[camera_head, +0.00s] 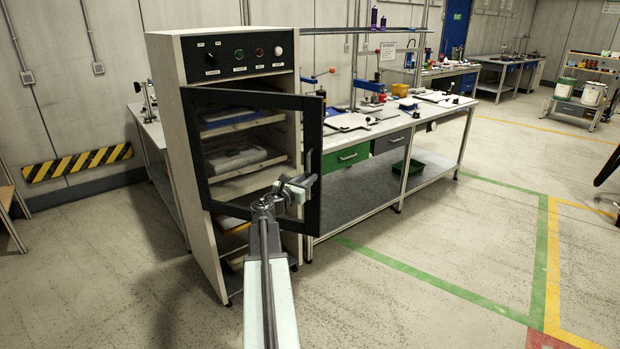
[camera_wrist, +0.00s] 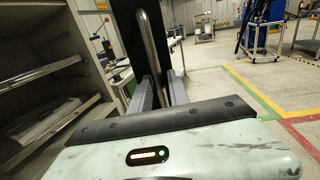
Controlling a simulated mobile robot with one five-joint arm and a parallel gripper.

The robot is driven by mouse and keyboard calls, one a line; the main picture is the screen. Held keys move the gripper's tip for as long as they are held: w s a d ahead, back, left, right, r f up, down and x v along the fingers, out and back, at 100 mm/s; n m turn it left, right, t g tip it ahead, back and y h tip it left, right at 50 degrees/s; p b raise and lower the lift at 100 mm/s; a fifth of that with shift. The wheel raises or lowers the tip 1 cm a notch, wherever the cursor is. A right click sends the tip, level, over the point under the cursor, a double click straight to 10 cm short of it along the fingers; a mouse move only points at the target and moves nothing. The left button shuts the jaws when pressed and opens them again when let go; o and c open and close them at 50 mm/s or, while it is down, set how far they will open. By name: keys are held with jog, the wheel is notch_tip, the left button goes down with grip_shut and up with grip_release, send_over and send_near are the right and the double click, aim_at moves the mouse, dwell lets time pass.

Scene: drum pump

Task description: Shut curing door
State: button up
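The curing cabinet (camera_head: 172,140) stands at the left, with its dark-framed glass door (camera_head: 316,135) partly open, the right edge swung out from the body. A vertical bar handle (camera_head: 308,166) is on the door's right edge. My gripper (camera_head: 296,188) is in front of the door near the handle's lower part. In the wrist view, my gripper's two grey fingers (camera_wrist: 161,92) are apart, and the door's handle (camera_wrist: 149,45) shows upright between and beyond them. I cannot tell whether a finger touches it. The cabinet's shelves (camera_wrist: 50,110) show at the left of the wrist view.
A workbench (camera_head: 370,135) with tools and a green drawer (camera_head: 345,158) stands just right of the cabinet. A black and yellow striped barrier (camera_head: 78,162) is on the left wall. The floor in front and to the right is clear, with green and yellow lines.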

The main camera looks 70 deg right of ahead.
jog(key=shift+s+d, duration=0.15)
jog(key=shift+d, duration=0.4)
grip_shut()
jog(key=shift+a, duration=0.1)
dwell(0.8)
